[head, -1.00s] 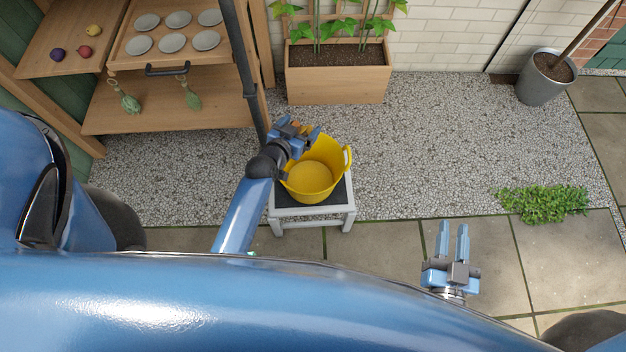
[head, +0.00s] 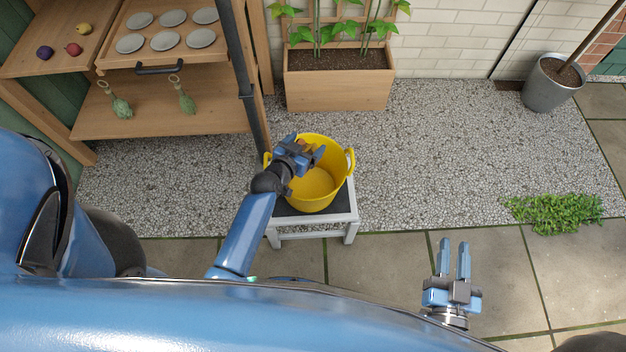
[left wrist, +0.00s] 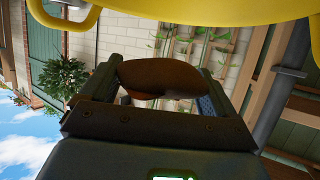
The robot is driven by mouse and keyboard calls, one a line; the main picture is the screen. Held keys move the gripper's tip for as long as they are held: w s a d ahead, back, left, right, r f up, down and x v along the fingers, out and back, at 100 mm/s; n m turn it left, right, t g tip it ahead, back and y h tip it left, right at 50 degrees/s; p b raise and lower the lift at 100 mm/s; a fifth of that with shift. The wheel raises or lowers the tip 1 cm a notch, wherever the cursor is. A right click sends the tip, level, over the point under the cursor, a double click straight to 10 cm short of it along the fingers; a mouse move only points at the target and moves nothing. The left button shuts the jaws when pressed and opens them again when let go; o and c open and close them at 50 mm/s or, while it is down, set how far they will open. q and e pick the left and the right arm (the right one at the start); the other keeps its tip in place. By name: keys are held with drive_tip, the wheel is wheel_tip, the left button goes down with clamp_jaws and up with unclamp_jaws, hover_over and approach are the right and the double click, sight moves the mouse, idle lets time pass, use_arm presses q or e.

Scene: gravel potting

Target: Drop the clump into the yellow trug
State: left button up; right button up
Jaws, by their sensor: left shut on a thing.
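The yellow trug (head: 318,190) stands upright on a small grey stool (head: 350,214) with a dark top; the part of its inside that shows looks empty. My left gripper (head: 308,152) is over the trug's left part, near its rim. In the left wrist view this gripper (left wrist: 160,95) is shut on a brown, rounded clump (left wrist: 158,76). The trug's yellow rim (left wrist: 190,12) shows along the top of that view. In the head view the clump is mostly hidden by the gripper. My right gripper (head: 454,262) is open and empty above the paving.
A dark post (head: 246,85) stands just behind and left of the trug. A wooden shelf unit (head: 165,122) with grey discs is at the left, and a wooden planter (head: 338,90) at the back. Gravel (head: 430,150) right of the stool is clear. A green plant (head: 555,212) lies far right.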

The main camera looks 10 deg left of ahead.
use_arm(q)
drive_tip(key=shift+f+b, duration=0.45)
drive_tip(key=shift+f, duration=0.4)
drive_tip(key=o, duration=0.8)
drive_tip(key=p+v, duration=0.1)
drive_tip(key=v, duration=1)
drive_tip(key=shift+w, duration=0.1)
